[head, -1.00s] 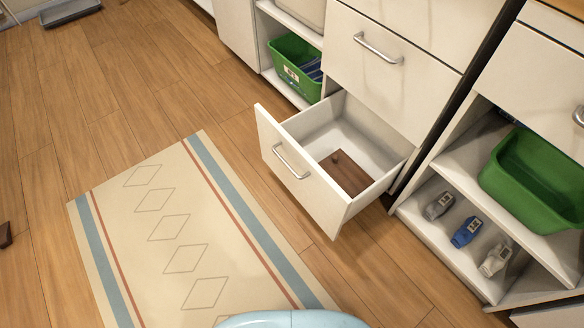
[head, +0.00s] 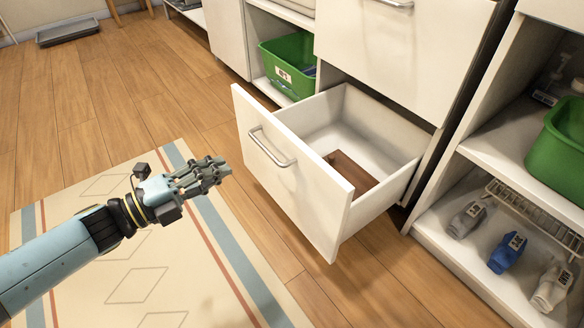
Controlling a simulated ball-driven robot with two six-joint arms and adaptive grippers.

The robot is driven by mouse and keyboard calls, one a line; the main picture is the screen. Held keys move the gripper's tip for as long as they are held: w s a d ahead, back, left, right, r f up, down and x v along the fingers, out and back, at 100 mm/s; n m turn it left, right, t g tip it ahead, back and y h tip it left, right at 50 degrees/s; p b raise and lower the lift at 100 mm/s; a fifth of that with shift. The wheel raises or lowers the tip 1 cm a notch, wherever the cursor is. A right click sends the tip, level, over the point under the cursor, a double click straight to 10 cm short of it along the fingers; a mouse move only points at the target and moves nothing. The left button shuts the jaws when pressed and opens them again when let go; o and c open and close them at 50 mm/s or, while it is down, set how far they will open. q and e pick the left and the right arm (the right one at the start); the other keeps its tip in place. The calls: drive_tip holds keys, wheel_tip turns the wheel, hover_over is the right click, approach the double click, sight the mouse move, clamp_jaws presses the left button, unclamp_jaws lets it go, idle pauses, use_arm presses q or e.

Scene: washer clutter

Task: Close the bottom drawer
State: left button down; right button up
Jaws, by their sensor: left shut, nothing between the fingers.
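The bottom drawer (head: 300,190) is pulled out from the cabinet and stands open. Its white front has a silver bar handle (head: 270,148). A brown wooden block (head: 352,172) lies inside on the drawer floor. My left gripper (head: 222,170) is shut and empty. It is in the air to the left of the drawer front, apart from it, with its fingers pointing toward the front. My right gripper does not show.
A closed drawer (head: 400,55) is above the open one. A green bin (head: 290,62) sits on a shelf behind. A patterned rug (head: 150,250) covers the floor at the front left.

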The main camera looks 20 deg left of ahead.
use_arm(q)
drive_tip(key=f, duration=0.1)
drive_tip(key=b, duration=0.4)
approach(289, 139)
drive_tip(key=x, duration=0.5)
drive_tip(key=shift+w+d, duration=0.25)
drive_tip(key=shift+d, duration=0.05)
drive_tip(key=shift+x, duration=0.8)
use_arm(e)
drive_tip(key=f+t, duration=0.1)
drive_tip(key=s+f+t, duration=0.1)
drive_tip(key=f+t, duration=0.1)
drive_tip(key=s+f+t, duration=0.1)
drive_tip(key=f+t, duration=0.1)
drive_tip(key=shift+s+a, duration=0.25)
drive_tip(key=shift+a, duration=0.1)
use_arm(q)
drive_tip(key=shift+r, duration=0.15)
